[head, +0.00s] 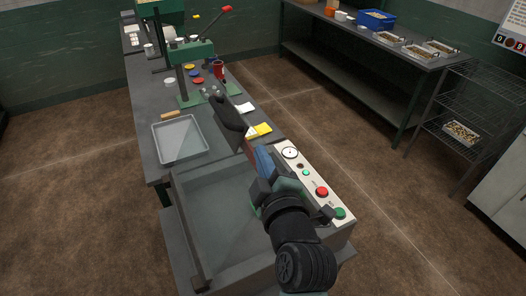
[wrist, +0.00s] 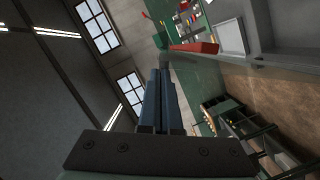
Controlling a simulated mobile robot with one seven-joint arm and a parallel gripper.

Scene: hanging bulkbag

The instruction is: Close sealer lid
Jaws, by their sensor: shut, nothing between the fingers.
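The sealer is a grey open-topped chamber (head: 188,226) with a pale control panel (head: 306,174) along its right side. I cannot clearly make out the lid; a faint see-through sheet seems to stand over the chamber. A red bar (wrist: 195,47), perhaps the lid's handle, shows just beyond my fingertips in the wrist view. A reddish piece also shows beside my fingers in the head view. My gripper (head: 262,158) is shut and empty, above the chamber's far right corner. Its blue fingers (wrist: 160,82) lie together. I cannot tell whether they touch the bar.
A grey tray (head: 181,139) lies on the bench beyond the sealer. A dark rounded piece (head: 228,112) stands by the chamber's far edge.

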